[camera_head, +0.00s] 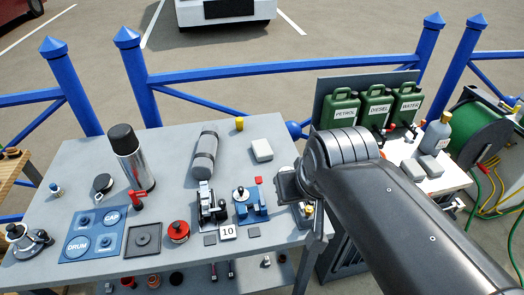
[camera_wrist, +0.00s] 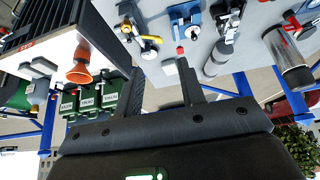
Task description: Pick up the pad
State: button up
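A pale, off-white block-like pad (camera_head: 262,150) lies flat on the grey table near its back right edge, behind the blue clamp-like device. In the wrist view the pad (camera_wrist: 169,67) shows beyond and between my fingertips, partly cut off by a finger. Small dark flat squares (camera_head: 210,239) also lie by the number 10 card, so I cannot be sure which item the task calls the pad. My gripper (camera_wrist: 159,72) is open and empty. In the head view my gripper (camera_head: 290,187) is over the table's right edge, to the right of the pad and nearer the camera.
A yellow cup (camera_head: 239,124) is behind the pad. Green cans (camera_head: 376,107) stand at the right. A blue railing (camera_head: 270,70) runs behind.

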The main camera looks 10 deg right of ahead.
dwell(0.3)
jog(key=o, duration=1)
jog(key=shift+w, duration=0.1)
jog(key=w+r+g, duration=0.2)
jog(key=w+r, duration=0.1)
jog(key=w, duration=0.9)
jog(key=n+g, duration=0.1)
jog(key=g, duration=0.3)
send_over(262, 147)
notch_tip(262, 147, down, 16)
jog(key=shift+s+d, duration=0.15)
jog(key=shift+w+f, duration=0.2)
jog(key=shift+f, duration=5.2)
